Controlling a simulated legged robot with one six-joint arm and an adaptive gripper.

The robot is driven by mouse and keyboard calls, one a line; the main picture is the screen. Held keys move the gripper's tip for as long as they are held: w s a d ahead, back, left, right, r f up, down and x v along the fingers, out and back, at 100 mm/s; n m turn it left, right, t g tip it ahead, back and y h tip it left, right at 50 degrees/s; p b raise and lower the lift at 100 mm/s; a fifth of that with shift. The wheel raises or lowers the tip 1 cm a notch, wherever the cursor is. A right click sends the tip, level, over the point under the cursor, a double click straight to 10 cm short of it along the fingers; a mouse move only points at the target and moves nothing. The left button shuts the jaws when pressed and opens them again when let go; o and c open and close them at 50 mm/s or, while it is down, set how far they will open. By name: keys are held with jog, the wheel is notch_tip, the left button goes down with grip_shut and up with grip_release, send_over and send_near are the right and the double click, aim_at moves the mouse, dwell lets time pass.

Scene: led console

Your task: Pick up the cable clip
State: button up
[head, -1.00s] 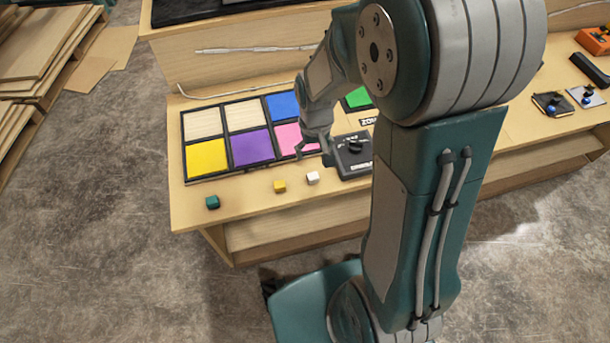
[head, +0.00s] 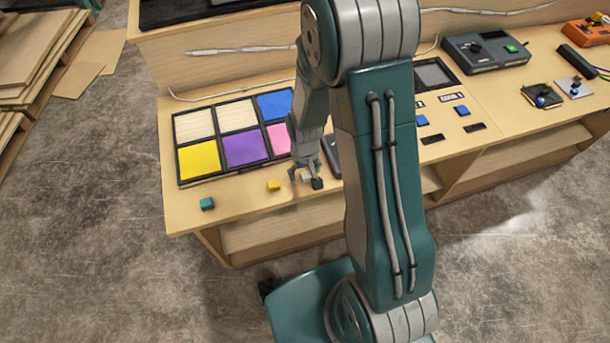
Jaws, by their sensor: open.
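Three small blocks lie along the front of the wooden bench: a teal one (head: 207,204), a yellow one (head: 273,185) and a white one (head: 306,175). I cannot tell which thing, if any of these, is the cable clip. My gripper (head: 305,181) is open and low over the bench front, to the right of the yellow block. Its fingers are around or just in front of the white block, which is partly hidden. I cannot tell whether they touch it.
A panel of coloured tiles (head: 198,159) lies behind the blocks. My arm hides the bench middle. A dark box with a green button (head: 485,52), small blue parts and an orange box (head: 588,32) are to the right. The bench's front left is mostly clear.

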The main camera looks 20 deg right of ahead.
jog(key=shift+d, duration=0.3)
jog(key=c, duration=0.5)
jog(key=shift+a, duration=0.15)
jog(key=c, duration=0.3)
jog(key=shift+a, duration=0.15)
jog(key=shift+c, duration=0.3)
jog(key=shift+r, duration=0.1)
